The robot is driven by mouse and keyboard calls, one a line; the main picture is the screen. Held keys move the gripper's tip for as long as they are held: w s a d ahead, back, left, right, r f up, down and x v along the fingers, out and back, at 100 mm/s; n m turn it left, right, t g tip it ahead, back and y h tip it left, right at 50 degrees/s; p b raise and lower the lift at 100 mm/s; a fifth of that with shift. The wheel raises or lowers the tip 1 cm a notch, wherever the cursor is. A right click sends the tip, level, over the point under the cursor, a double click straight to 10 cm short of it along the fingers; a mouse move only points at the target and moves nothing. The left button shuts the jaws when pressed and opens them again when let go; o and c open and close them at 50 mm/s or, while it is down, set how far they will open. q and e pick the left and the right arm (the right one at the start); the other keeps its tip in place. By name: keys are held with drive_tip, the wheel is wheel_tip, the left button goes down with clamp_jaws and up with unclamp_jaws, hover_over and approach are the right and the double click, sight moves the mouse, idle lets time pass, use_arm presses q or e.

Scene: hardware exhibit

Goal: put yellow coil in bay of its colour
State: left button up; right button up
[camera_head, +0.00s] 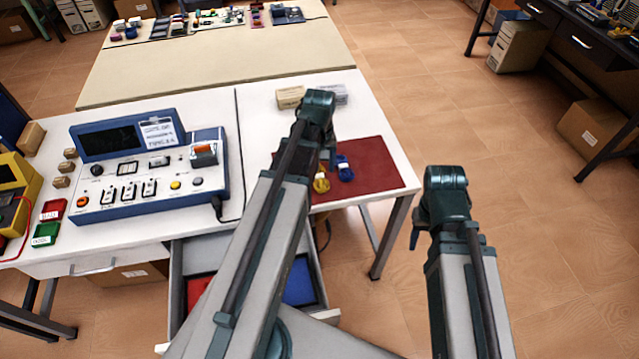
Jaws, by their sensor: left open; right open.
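The yellow coil (321,184) lies on the dark red mat (385,178) on the white table, just left of a blue coil (345,171). My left gripper (329,158) is open above the mat, just behind the yellow coil in the picture and holding nothing visible. Its fingers are mostly hidden by its wrist. An open drawer (205,245) under the table shows a red bay (198,291) and a blue bay (299,284). My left arm covers the middle of the drawer, and no yellow bay shows. My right gripper (415,238) is open and empty, over the floor right of the table.
A blue and white control console (150,175) stands on the table's left, with its cable near the drawer. Small cardboard boxes (290,97) sit behind the mat. A yellow device (18,190) is at the far left.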

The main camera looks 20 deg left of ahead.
sight(321, 180)
use_arm(q)
drive_tip(key=f+b, duration=0.5)
drive_tip(key=shift+w+f, duration=0.15)
drive_tip(key=shift+w, duration=0.1)
clamp_jaws()
idle(0.4)
